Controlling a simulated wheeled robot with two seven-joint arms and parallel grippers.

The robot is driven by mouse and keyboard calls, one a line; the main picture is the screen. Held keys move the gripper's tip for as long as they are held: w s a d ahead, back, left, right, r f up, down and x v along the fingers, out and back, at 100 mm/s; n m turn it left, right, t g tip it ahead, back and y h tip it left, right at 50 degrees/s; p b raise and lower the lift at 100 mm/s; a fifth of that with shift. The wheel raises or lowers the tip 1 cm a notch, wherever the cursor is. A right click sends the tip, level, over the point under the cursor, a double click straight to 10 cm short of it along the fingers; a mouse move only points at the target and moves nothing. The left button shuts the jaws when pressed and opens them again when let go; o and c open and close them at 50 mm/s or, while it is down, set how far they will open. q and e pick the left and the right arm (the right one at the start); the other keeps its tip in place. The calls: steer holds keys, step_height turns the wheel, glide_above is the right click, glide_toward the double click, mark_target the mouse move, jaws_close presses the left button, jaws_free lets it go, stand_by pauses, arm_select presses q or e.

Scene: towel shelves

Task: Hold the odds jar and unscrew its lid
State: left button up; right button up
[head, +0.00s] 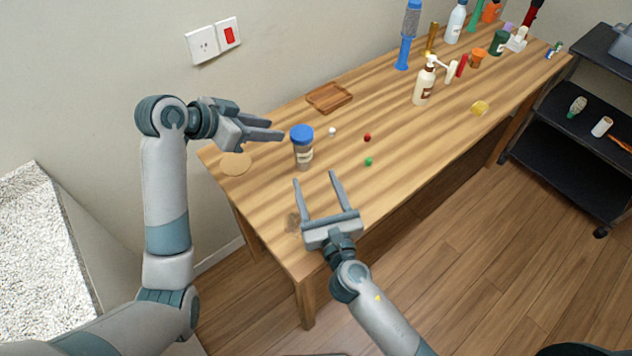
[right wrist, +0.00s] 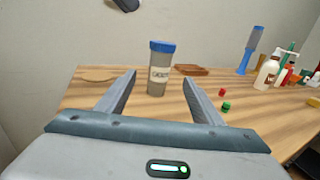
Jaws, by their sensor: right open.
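The odds jar (head: 304,157) is a clear grey jar with a pale label and a blue lid (head: 301,133). It stands upright near the left end of the wooden table. In the right wrist view the jar (right wrist: 159,75) appears ahead, between the lines of my right fingers. My right gripper (head: 315,176) is open and empty, its fingertips pointing at the jar and short of it. My left gripper (head: 277,129) is to the left of the lid, its fingers apart, empty and pointing toward the lid without visibly touching it.
A round flat coaster (head: 236,163) lies at the table's left end, and a wooden tray (head: 329,98) behind the jar. Small white (head: 332,131), red (head: 367,137) and green (head: 368,161) pieces lie right of it. Bottles, including a pump bottle (head: 423,88), stand farther right.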

mark_target(299, 134)
steer(key=shift+w, duration=0.15)
steer(key=x, duration=1.7)
